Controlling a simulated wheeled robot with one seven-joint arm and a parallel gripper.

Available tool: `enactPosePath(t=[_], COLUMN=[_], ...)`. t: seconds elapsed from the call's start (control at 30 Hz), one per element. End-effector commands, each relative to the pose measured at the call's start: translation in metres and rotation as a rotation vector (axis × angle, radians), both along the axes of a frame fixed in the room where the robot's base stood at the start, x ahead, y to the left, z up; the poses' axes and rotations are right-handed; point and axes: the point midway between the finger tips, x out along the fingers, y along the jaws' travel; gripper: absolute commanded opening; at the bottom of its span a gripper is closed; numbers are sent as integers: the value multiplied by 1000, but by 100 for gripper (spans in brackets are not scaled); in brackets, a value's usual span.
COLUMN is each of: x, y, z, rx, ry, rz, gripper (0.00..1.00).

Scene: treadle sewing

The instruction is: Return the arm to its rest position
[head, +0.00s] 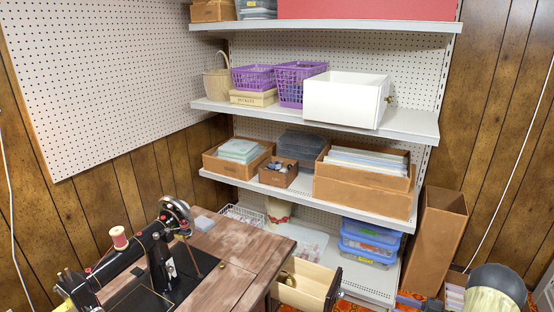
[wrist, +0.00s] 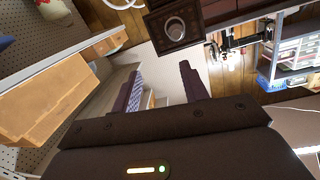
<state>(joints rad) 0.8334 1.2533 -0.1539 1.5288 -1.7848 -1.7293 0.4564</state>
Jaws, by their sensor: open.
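My gripper (wrist: 160,80) shows in the wrist view with its two dark fingers spread apart. Nothing is held between the fingers. A pale surface lies behind the gap. My gripper is not seen in the head view, so its place relative to the table cannot be told there. The black sewing machine (head: 155,250) stands on the wooden table (head: 225,245) at the lower left of the head view.
A cream drawer (head: 300,287) stands open beside the table. White shelves (head: 405,120) hold a white box (head: 345,98), purple baskets (head: 253,77), cardboard boxes (head: 362,190) and blue-lidded bins (head: 368,240). A tall cardboard box (head: 437,240) stands right of them.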

Motion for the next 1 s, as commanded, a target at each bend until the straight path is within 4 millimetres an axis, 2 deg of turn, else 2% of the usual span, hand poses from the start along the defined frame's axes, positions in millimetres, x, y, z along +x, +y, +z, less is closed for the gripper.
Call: enactPosePath(t=[0.1, 0.3, 0.5, 0.63, 0.77, 0.87, 1.0], x=[40, 100, 131, 135, 125, 110, 76], y=[11, 28, 48, 65, 84, 101, 129], z=[22, 58, 95, 115, 132, 141, 150], rx=[-110, -293, -435, -507, -565, -600, -638], ry=[-13, 3, 67, 138, 230, 316, 455], rz=[-96, -297, -485, -593, -685, -741, -798], gripper=[44, 44, 44, 44, 44, 44, 44])
